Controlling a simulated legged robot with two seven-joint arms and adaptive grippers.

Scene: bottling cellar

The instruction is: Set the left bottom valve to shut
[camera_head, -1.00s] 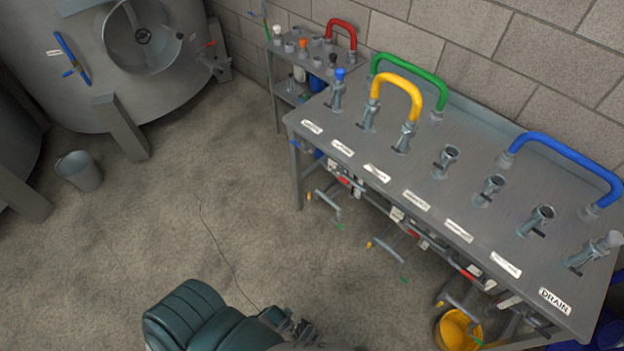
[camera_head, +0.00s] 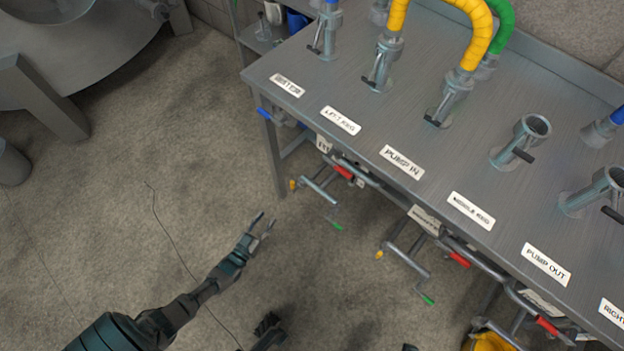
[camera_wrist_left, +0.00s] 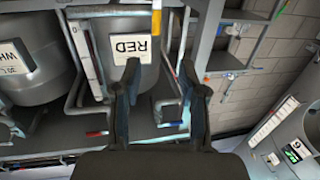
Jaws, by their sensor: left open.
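Under the bench's front edge, several small valves with red handles sit along the pipework. The leftmost red handle (camera_head: 343,172) is below the LEFT KEG label (camera_head: 340,120); I cannot tell its setting. My left gripper (camera_head: 263,220) is open and empty, over the floor in front of and lower left of that handle, apart from it. In the left wrist view the open fingers (camera_wrist_left: 160,70) point toward a keg labelled RED (camera_wrist_left: 135,48). A red handle (camera_wrist_left: 97,133) shows left of them. A dark part at the bottom edge of the head view may be my right gripper; its jaws are unclear.
The steel bench (camera_head: 290,70) carries upright pipe stubs with black levers, and yellow (camera_head: 443,8) and green hoses. Pipe frames with yellow and green ends (camera_head: 320,187) jut out below it. A yellow bucket (camera_head: 488,342) stands lower right. The floor left of the bench is mostly clear.

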